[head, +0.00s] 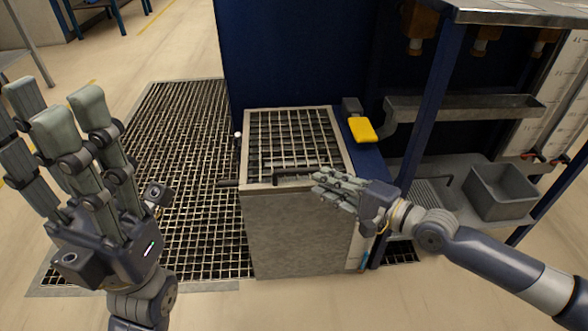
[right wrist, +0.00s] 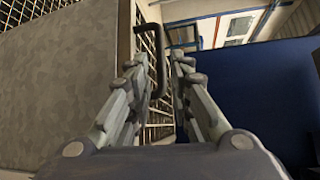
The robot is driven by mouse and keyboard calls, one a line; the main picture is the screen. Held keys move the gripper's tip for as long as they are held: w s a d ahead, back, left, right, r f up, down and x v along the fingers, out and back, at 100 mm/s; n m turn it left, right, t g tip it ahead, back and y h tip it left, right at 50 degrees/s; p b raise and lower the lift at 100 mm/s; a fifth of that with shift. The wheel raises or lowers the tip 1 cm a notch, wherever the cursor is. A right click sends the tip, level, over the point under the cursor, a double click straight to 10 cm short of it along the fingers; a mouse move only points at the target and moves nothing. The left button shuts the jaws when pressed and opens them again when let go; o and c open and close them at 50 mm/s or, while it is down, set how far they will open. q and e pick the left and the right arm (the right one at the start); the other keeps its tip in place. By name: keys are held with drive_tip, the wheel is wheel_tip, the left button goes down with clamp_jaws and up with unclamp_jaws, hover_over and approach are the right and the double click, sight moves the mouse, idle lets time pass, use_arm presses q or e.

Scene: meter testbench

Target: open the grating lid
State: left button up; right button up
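The grating lid (head: 295,137), a metal grid in a pale frame, lies flat on top of a grey box (head: 300,235) in the head view. A dark bar handle (head: 292,178) runs along its front edge. My right gripper (head: 328,183) is at the right end of this handle, at the lid's front right corner. In the right wrist view the handle (right wrist: 160,45) passes between my open fingers (right wrist: 158,68), with gaps visible on both sides. My left gripper (head: 65,105) is open and empty at the left, fingers pointing up, away from the lid.
A dark blue panel (head: 285,50) stands behind the box. A yellow block (head: 362,130) sits right of the lid. A floor grating (head: 185,130) lies left of the box. A shelf with a grey bin (head: 500,190) and a blue post (head: 430,100) are at the right.

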sight(297, 171)
drive_tip(key=b+x, duration=0.2)
drive_tip(key=x, duration=0.6)
drive_tip(key=shift+w+a+f, duration=0.15)
drive_tip(key=shift+w+a, duration=0.05)
drive_tip(key=shift+w, duration=0.1)
clamp_jaws()
